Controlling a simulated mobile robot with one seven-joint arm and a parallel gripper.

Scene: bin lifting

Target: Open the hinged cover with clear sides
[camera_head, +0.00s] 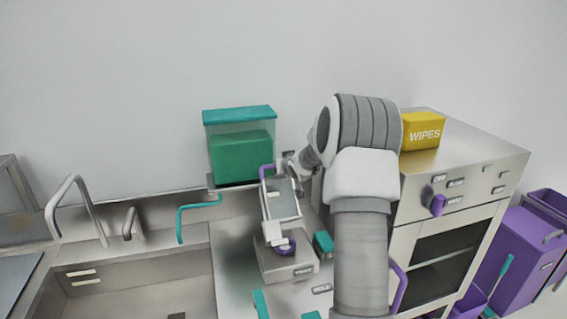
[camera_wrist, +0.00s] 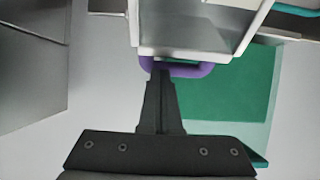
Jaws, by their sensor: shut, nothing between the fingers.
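The hinged cover (camera_head: 281,204) has a pale frame and clear panels. It stands raised and steeply tilted above a grey boxy device (camera_head: 268,262), with its purple handle (camera_head: 263,171) at the upper end. In the wrist view the cover (camera_wrist: 185,48) fills the top middle, with the handle (camera_wrist: 206,70) just below its edge. My gripper (camera_wrist: 160,74) is shut, with its dark fingertips at the handle and overlapping it in the picture. I cannot tell whether they touch. In the head view my gripper (camera_head: 284,170) is small and partly hidden beside the handle.
A green bin with a teal lid (camera_head: 238,114) stands behind the cover, close to my gripper. A steel oven unit (camera_head: 480,165) with a yellow wipes box (camera_head: 422,131) stands at right. A sink (camera_head: 140,290) and taps are at left. A small teal object (camera_head: 323,243) sits beside the device.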

